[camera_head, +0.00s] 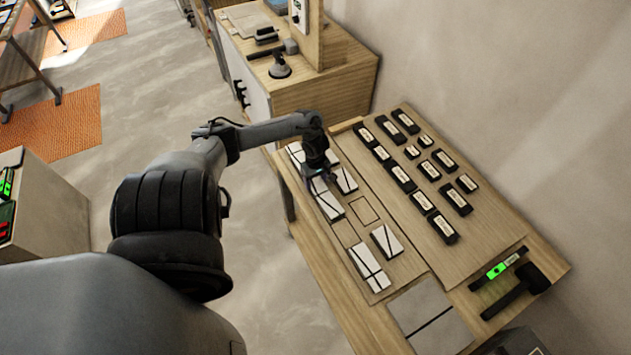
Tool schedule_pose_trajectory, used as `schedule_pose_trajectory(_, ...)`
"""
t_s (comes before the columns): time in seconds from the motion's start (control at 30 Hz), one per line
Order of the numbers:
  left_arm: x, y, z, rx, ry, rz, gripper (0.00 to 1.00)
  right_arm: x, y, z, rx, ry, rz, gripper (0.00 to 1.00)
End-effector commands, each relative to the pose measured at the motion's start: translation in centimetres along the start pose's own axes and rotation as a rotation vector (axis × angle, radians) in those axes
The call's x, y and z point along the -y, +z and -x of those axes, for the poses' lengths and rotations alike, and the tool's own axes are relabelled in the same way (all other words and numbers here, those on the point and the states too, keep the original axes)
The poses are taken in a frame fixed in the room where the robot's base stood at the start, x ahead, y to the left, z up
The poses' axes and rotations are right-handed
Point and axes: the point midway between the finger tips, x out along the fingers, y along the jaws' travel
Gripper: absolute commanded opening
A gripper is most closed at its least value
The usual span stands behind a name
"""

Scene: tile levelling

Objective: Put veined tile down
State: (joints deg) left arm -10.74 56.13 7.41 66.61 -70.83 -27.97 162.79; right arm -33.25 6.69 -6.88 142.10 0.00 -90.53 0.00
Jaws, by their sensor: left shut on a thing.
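My left gripper (320,180) reaches down over the far end of the tile board and is shut on a veined tile. The arm and jaws hide most of their contact with it, and I cannot tell whether the tile touches the board. White tiles with dark veins lie around the jaws: one to the right (346,181), one just in front (329,206) and one beyond (296,152). Two more, a veined tile (387,242) and a cross-veined tile (369,267), lie nearer. An empty outlined square (364,209) shows between these groups. My right gripper is not in view.
A raised wooden panel (474,245) to the right carries several black blocks with pale labels. A spirit level with a green light (497,269) and a black mallet (535,279) lie near its front end. A large grey tile (428,315) lies nearest. A wooden cabinet (330,88) stands behind.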

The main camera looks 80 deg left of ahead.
Motion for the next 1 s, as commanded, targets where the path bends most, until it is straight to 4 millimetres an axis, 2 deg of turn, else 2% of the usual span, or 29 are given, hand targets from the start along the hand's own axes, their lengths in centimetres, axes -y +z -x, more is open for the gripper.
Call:
schedule_pose_trajectory(0.3,0.0,0.0,-0.2,0.001,0.000,0.000,0.26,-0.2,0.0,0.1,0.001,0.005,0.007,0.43)
schedule_pose_trajectory(0.33,0.0,0.0,-0.2,0.000,0.000,0.000,0.64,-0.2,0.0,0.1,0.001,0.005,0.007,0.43)
schedule_pose_trajectory(0.47,0.0,0.0,-0.2,0.000,0.000,-0.001,0.83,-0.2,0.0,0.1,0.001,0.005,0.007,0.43)
schedule_pose_trajectory(0.83,0.0,0.0,0.0,-0.001,0.000,-0.001,0.84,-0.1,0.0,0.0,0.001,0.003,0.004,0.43)
schedule_pose_trajectory(1.0,0.0,0.0,1.9,0.000,0.000,-0.002,0.84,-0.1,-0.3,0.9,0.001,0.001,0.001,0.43)
